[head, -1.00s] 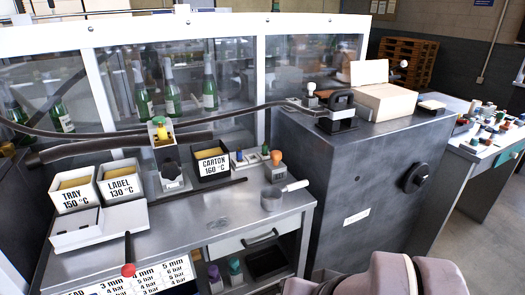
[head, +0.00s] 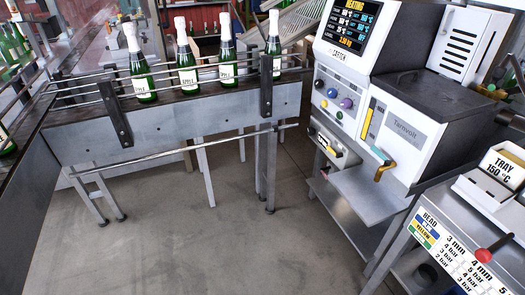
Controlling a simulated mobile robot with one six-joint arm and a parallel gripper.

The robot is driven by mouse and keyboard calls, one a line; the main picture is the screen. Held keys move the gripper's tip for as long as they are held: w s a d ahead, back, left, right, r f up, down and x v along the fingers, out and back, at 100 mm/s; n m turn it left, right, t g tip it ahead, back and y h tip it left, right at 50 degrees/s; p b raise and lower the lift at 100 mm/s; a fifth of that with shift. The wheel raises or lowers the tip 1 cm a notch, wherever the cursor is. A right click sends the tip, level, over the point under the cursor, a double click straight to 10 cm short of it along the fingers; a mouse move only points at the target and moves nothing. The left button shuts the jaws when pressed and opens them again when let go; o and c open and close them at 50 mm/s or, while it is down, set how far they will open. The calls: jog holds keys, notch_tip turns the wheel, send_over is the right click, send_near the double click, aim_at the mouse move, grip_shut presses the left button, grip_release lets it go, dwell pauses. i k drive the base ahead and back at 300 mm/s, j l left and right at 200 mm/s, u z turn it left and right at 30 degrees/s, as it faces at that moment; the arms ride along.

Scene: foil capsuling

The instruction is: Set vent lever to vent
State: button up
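No lever in view carries a readable "vent" label, so I cannot tell which one is the vent lever. A lever with a red ball knob (head: 483,255) and a dark stem stands at the front of the bench on the right, over a printed chart (head: 455,250). A white and grey machine (head: 400,135) marked "Tarnvolt" has a small brass-coloured handle or spout (head: 384,170) on its front, slanting downward. Its screen (head: 352,24) reads "HEATING". My gripper is not in view.
A conveyor (head: 190,120) with guard rails carries several green bottles (head: 187,70) at the back left. A metal shelf (head: 375,190) juts out below the machine front. A box labelled "TRAY 150 °C" (head: 502,168) sits at the right edge. The floor (head: 200,250) in front is clear.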

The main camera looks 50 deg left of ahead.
aim_at(338, 156)
jog(key=u, duration=1.2)
jog(key=i+j, duration=0.1)
jog(key=i, duration=0.6)
jog(key=i+j, duration=0.1)
jog(key=i, duration=0.6)
jog(key=i+j+z, duration=0.1)
jog(key=i, duration=0.55)
